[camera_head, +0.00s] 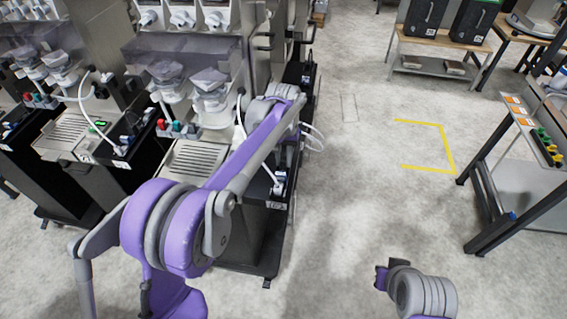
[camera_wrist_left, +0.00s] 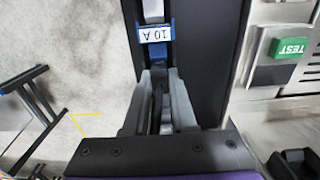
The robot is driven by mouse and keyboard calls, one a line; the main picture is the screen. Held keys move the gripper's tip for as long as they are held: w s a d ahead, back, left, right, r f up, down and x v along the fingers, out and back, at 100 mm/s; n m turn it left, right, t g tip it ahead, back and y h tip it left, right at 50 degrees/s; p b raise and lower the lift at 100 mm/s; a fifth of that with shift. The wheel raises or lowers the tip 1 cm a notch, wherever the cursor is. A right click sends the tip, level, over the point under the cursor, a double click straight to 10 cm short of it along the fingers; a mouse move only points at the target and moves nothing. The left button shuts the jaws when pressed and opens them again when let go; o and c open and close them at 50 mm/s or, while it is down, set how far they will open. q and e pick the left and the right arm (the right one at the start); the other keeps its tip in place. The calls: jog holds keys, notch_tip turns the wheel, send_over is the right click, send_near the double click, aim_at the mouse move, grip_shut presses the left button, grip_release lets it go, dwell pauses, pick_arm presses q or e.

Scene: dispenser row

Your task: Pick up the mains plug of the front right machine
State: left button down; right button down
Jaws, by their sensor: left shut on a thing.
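The front right machine (camera_head: 200,160) stands left of centre, with my purple left arm reaching across it. A small white and blue fitting (camera_head: 278,184) sits at its front right corner. In the left wrist view, my left gripper (camera_wrist_left: 158,78) has its grey fingers close together around a narrow dark piece, which I take as part of the mains plug; the fingers mostly hide it. Just beyond the fingertips is a blue fitting with a white "10 A" label (camera_wrist_left: 155,34). My right gripper (camera_head: 383,278) is low in the head view, apart from everything, its fingers unclear.
A similar machine (camera_head: 75,140) stands to the left. White cables (camera_head: 313,137) loop beside my left wrist. A green TEST button (camera_wrist_left: 290,47) is at the right of the wrist view. The floor (camera_head: 350,200) is clear, with yellow tape (camera_head: 447,150); a workbench (camera_head: 530,165) stands right.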

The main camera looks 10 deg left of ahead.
aim_at(283, 159)
dwell(0.4)
pick_arm(q)
notch_tip(283, 159, up, 10)
jog(key=shift+r, duration=0.1)
pick_arm(e)
jog(key=shift+w+r, duration=0.15)
jog(key=shift+r, duration=0.2)
